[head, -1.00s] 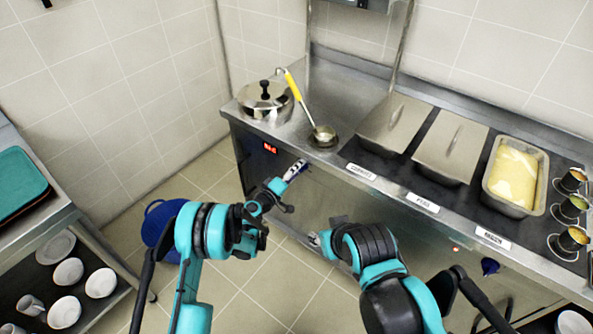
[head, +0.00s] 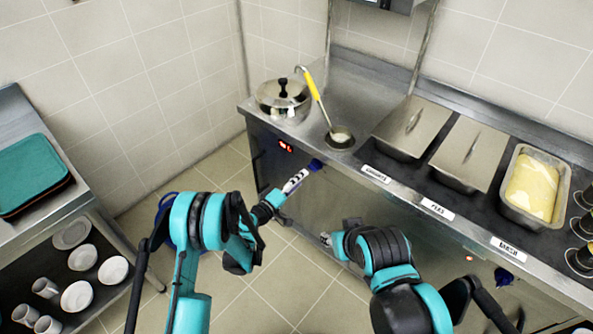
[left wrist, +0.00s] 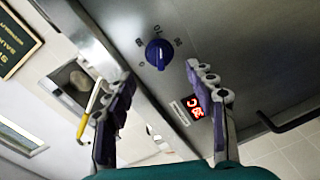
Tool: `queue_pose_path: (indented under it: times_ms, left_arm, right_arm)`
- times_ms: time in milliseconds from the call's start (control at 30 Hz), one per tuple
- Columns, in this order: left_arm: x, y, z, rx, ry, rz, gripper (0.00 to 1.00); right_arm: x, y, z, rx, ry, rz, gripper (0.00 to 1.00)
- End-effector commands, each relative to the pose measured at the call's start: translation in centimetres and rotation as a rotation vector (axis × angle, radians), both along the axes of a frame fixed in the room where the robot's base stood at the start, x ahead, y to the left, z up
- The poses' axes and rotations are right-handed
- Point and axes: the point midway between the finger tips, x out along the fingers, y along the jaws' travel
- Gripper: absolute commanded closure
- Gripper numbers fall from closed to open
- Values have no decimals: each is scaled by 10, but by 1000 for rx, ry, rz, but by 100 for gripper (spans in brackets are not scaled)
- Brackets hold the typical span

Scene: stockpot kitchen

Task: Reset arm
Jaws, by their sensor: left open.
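My left gripper (head: 302,175) is at the front of the steel counter, close to a blue knob (head: 315,164) and apart from it. In the left wrist view my left gripper (left wrist: 160,95) is open, its two fingers spread with nothing between them. The blue knob (left wrist: 158,54) is ahead of the fingers on the steel panel, beside a red lit display (left wrist: 194,107). My right arm comes in from the lower right in the head view. My right gripper (head: 328,239) is mostly hidden behind its own arm, low before the counter front.
A lidded pot (head: 283,101) and a ladle with a yellow handle (head: 314,95) are on the counter (head: 360,55). Lidded pans and a pan of yellow food (head: 533,186) lie to the right. A rack (head: 75,215) with trays and dishes stands left. Tiled floor lies between.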

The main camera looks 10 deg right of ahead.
Motion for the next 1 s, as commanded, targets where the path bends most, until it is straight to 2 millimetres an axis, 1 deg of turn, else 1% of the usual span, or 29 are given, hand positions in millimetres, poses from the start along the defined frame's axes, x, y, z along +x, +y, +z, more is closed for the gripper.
queue_pose_path:
  times_ms: [167,267,367,467,500,567,600,667,700,767,867,967,1000]
  left_arm:
    - [0,0,0,0,0,0,45]
    - [1,2,6,15,-2,0,45]
    - [3,8,26,62,-8,-2,45]
    - [2,20,56,144,-15,-3,45]
    - [0,27,70,184,-17,-3,45]
    - [-5,38,88,246,-20,-4,45]
    - [-10,46,100,287,-19,-4,45]
    - [-18,59,116,348,-18,-3,45]
    - [-25,68,126,391,-16,-2,45]
    - [-38,83,140,452,-11,0,45]
    - [-61,108,159,555,1,5,45]
    - [-90,136,173,658,17,12,45]
    - [-103,147,178,700,25,17,45]
  right_arm:
    - [0,0,0,0,0,0,60]
    - [0,0,0,0,0,0,60]
    - [0,0,0,0,0,0,60]
    - [0,0,0,0,0,0,60]
    - [0,0,0,0,0,0,60]
    - [0,0,0,0,0,0,60]
    - [0,0,0,0,0,0,60]
    - [0,0,0,0,0,0,60]
    - [0,0,0,0,0,0,60]
    - [0,0,0,0,0,0,60]
    - [0,0,0,0,0,0,60]
    - [0,0,0,0,0,0,60]
    - [0,0,0,0,0,0,60]
